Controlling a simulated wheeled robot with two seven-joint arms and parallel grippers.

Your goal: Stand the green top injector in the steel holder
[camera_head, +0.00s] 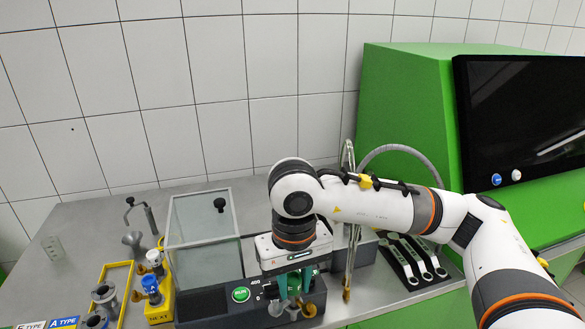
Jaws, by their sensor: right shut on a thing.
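My right gripper (291,298) is low in front of the grey bench unit, pointing down. It is shut on the green top injector (292,283), whose green part shows between the fingers; the rest is mostly hidden by the gripper and wrist. Brass-coloured tips show just below the fingers, but I cannot tell what they belong to. A steel stand with a funnel-like cup (132,240), which looks like the steel holder, is at the back left of the bench, well apart from the gripper. My left gripper is not in view.
A yellow holder (159,311) bears a blue top injector (150,287); a white top one (155,260) stands close behind. A clear box (203,230) stands between the steel stand and my gripper. Wrenches (414,262) lie at right.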

